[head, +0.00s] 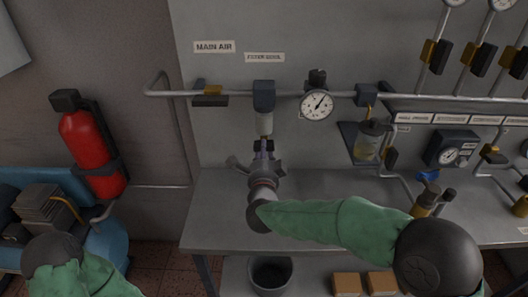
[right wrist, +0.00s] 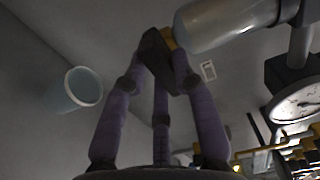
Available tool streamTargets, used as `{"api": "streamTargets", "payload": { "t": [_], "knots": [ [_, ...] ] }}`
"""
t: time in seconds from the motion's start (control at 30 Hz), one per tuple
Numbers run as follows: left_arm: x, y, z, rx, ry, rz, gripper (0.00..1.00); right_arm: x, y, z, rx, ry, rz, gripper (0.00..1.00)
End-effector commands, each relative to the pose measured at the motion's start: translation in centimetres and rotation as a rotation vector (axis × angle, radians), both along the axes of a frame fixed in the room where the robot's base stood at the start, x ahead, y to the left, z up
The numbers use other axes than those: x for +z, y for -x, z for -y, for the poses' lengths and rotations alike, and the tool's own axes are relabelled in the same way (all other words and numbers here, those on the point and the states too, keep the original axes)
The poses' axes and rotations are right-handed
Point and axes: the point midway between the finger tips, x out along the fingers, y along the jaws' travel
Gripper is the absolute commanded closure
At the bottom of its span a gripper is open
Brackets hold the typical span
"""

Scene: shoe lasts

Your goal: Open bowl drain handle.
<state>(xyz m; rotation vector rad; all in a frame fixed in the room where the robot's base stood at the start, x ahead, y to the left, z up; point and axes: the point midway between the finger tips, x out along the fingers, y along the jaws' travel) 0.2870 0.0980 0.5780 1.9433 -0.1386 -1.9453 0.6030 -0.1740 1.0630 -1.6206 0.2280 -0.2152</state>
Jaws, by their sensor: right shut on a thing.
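The filter bowl (head: 264,122) hangs from the air pipe under its label, and its lower end shows in the right wrist view (right wrist: 215,24). The black drain handle (right wrist: 155,55) sits beneath the bowl beside a small brass piece; in the head view it is a small dark part (head: 264,145) just above my fingers. My right gripper (head: 260,164) reaches up from below. In the right wrist view its fingers (right wrist: 160,72) are closed around the drain handle, touching it. My left arm shows only at the bottom left of the head view; its gripper is out of frame.
A round gauge (head: 317,105) hangs right of the bowl. The oil cup (head: 369,140) stands further right. The grey bench (head: 215,220) is clear at left. A dark bucket (head: 270,275) stands below it.

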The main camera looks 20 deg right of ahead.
Motion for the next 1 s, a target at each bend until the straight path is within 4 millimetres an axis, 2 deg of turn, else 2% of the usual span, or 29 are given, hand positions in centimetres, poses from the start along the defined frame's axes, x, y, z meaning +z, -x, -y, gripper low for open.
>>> {"api": "streamTargets", "payload": {
  "t": [0.37, 1.0],
  "knots": [
    [1.4, 0.0, 0.0, 0.000, 0.000, 0.000, 0.02, 0.1, 0.0, 0.1, 0.002, 0.201, -0.062, 1.00],
    [5.2, 0.0, 0.0, 0.000, 0.000, 0.000, 0.02, 0.3, 0.1, 0.3, 0.001, 0.782, -0.228, 1.00]
  ]
}}
